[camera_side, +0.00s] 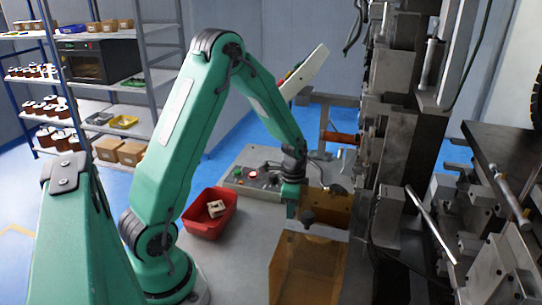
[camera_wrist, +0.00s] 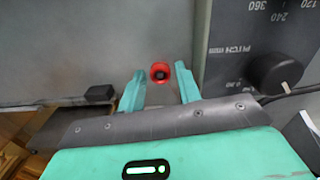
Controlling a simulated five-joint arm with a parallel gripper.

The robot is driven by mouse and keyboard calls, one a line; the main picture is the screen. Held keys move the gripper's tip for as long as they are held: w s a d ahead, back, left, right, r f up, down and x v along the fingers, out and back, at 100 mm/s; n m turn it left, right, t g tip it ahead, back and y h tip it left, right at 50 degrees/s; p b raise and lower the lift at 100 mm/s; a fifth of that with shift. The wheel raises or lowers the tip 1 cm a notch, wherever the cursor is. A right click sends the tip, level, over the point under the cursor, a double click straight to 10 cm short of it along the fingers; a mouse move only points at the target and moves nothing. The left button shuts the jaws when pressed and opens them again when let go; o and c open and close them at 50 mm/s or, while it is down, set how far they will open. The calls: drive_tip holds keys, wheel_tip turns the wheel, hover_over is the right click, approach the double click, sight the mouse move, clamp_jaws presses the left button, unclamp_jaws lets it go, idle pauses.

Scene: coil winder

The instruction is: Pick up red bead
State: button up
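The red bead (camera_wrist: 160,73), a small ring with a dark centre, shows in the wrist view against a grey surface beside the control panel. My gripper (camera_wrist: 159,69) has its two green fingers apart, one on each side of the bead. There is a gap between the bead and each finger. I cannot tell how far below the fingertips the bead lies. In the side view my gripper (camera_side: 291,211) points down near the amber panels, and I cannot make out the bead there.
A control box (camera_side: 252,180) with knobs stands behind my gripper; its dark knob (camera_wrist: 275,73) is close on the right. A red bin (camera_side: 209,213) with pale parts stands left. Amber panels (camera_side: 305,268) and the winding machine (camera_side: 390,150) crowd the right.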

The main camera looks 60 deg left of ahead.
clamp_jaws()
drive_tip(key=shift+r, duration=0.15)
wheel_tip(320, 180, up, 10)
idle(0.9)
drive_tip(key=shift+w, duration=0.1)
idle(0.4)
drive_tip(key=w+d+r+m, duration=0.1)
drive_tip(key=w+d+r, duration=0.1)
drive_tip(key=w+d+r+m, duration=0.1)
drive_tip(key=w+d+r, duration=0.1)
drive_tip(key=d, duration=0.1)
drive_tip(key=w+d+r+m, duration=0.2)
drive_tip(key=d, duration=0.1)
drive_tip(key=shift+w+r, duration=0.3)
drive_tip(key=shift+r, duration=0.05)
drive_tip(key=shift+w+d+r, duration=0.2)
drive_tip(key=shift+d+r, duration=0.15)
drive_tip(key=shift+d, duration=0.2)
